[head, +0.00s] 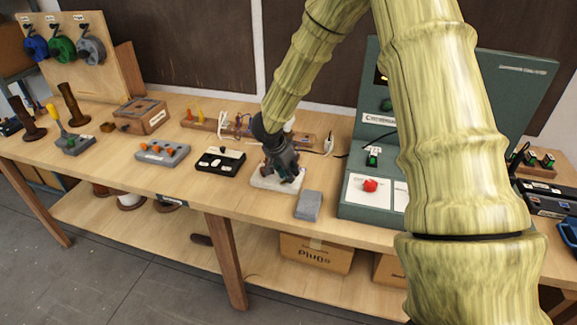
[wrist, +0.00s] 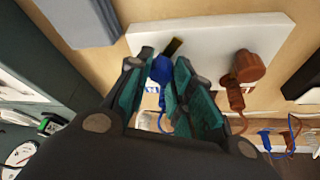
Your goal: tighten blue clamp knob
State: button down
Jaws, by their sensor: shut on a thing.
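The blue clamp knob (wrist: 162,69) sits on a white base plate (wrist: 205,48) in the wrist view. My gripper (wrist: 163,75) is over it, with one teal-padded finger on each side, shut on the knob. In the head view my gripper (head: 285,172) points down at the white plate (head: 270,181) and hides the blue knob. A brown clamp knob (wrist: 247,68) stands to the right on the same plate in the wrist view, clear of my fingers.
A grey block (head: 309,205) lies in front of the plate. A black switch box (head: 220,160) is at left. A green test panel (head: 375,140) with a red knob (head: 370,185) stands at right. Wires (wrist: 285,132) lie behind the clamp.

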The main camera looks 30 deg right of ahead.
dwell(0.4)
jog(key=c, duration=1.3)
grip_release()
jog(key=shift+o, duration=0.2)
jog(key=shift+r, duration=0.1)
jog(key=v, duration=1.1)
jog(key=shift+a+r, duration=0.2)
jog(key=shift+r, duration=0.15)
